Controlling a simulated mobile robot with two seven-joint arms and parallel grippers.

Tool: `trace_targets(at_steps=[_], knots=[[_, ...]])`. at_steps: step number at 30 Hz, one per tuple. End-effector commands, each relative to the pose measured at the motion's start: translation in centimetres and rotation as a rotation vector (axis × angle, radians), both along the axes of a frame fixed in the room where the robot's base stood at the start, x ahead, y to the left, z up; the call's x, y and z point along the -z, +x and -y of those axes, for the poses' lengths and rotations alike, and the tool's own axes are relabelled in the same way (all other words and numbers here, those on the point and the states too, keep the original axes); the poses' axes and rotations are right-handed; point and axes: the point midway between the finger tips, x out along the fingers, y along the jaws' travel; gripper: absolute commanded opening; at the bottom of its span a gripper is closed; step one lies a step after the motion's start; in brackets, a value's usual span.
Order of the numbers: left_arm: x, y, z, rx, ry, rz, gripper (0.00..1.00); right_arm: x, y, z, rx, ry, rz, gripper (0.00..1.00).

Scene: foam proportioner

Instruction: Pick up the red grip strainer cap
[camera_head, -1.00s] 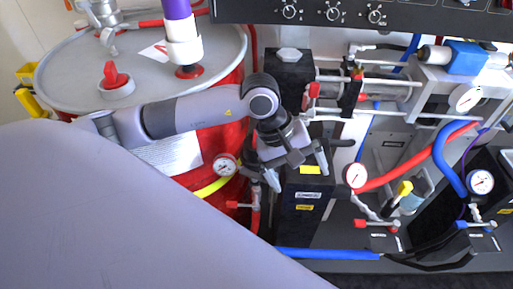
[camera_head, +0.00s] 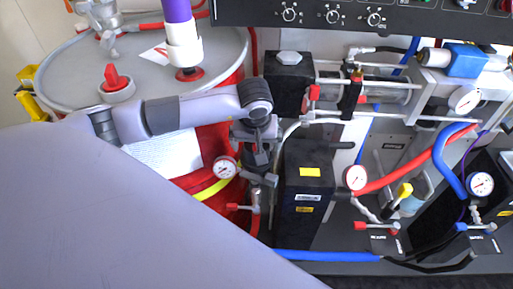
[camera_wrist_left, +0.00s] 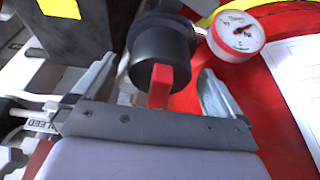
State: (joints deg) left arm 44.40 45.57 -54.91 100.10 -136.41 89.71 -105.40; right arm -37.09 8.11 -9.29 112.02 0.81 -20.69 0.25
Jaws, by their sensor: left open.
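A black round cap with a red grip (camera_wrist_left: 163,86) shows in the left wrist view and matches the strainer cap. Its red grip points toward my wrist and lies between my fingers. My left gripper (camera_wrist_left: 158,72) is open, one finger on each side of the cap. I see no clear contact. In the head view my left gripper (camera_head: 259,178) hangs between the red drum and a black box, and I cannot make out the cap behind it. My right gripper is not in view.
A pressure gauge (camera_wrist_left: 238,34) sits close to the cap, on the red drum (camera_head: 224,140) side. The black box (camera_head: 305,185) stands close on the right. A white lid with a red knob (camera_head: 116,80) is on the drum top. Pipes and hoses crowd the right side.

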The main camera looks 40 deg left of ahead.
Motion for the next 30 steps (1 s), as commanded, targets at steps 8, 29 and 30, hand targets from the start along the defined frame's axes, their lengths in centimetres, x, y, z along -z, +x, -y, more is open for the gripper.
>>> trace_targets(at_steps=[8, 29, 30], knots=[[0.0, 0.0, 0.0, -0.001, -0.001, 0.001, 0.8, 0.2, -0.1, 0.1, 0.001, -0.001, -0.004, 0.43], [-2.6, 0.2, 0.0, 0.0, -0.001, 0.006, 0.38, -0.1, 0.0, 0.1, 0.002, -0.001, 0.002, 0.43], [-3.3, 0.2, 0.0, 0.0, -0.001, 0.006, 0.38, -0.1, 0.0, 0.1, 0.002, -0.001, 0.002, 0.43]])
